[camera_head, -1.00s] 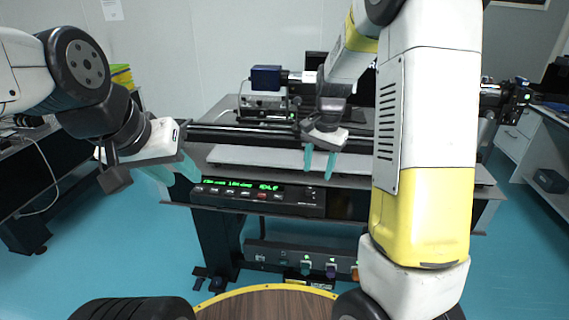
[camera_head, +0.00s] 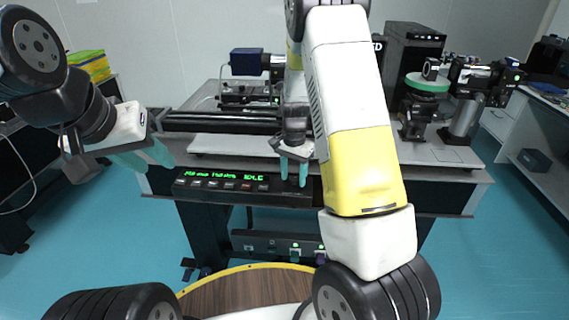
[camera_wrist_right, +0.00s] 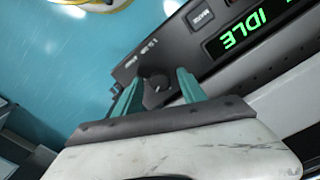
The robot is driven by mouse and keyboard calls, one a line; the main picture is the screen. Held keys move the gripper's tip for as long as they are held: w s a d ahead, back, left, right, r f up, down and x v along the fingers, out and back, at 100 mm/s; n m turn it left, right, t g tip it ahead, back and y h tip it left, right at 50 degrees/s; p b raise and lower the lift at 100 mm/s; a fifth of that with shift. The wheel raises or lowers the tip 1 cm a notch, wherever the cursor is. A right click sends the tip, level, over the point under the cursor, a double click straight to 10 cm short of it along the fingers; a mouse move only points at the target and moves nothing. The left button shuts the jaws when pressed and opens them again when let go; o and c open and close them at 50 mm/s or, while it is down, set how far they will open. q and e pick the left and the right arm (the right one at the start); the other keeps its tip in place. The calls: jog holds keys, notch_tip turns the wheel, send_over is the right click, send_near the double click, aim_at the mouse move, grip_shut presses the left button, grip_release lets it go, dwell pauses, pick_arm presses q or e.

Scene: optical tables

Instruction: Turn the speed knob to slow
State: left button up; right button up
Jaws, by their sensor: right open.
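A black control box (camera_head: 225,187) with a green lit display and a row of buttons sits at the front edge of the optical table. In the right wrist view a small dark round knob (camera_wrist_right: 157,84) is on its panel, with small lettering beside it too blurred to read. My right gripper (camera_head: 293,182) is open in front of the box's right end. In the wrist view its two teal fingers lie either side of the knob; I cannot tell whether they touch it. My left gripper (camera_head: 150,157) is off the box's left end, its fingers pointing right, its opening unclear.
A grey plate (camera_head: 225,146) lies on the optical table behind the box. A blue camera unit (camera_head: 246,61) stands behind it, and a dark tower (camera_head: 412,50) and optics mounts are at right. A lower panel with knobs (camera_head: 270,246) is under the table.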

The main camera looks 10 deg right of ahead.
grip_shut()
dwell(0.4)
jog(key=n, duration=0.5)
jog(key=shift+n, duration=0.4)
jog(key=n, duration=0.5)
jog(key=shift+d+n, duration=0.1)
jog(key=shift+n, duration=0.6)
grip_release()
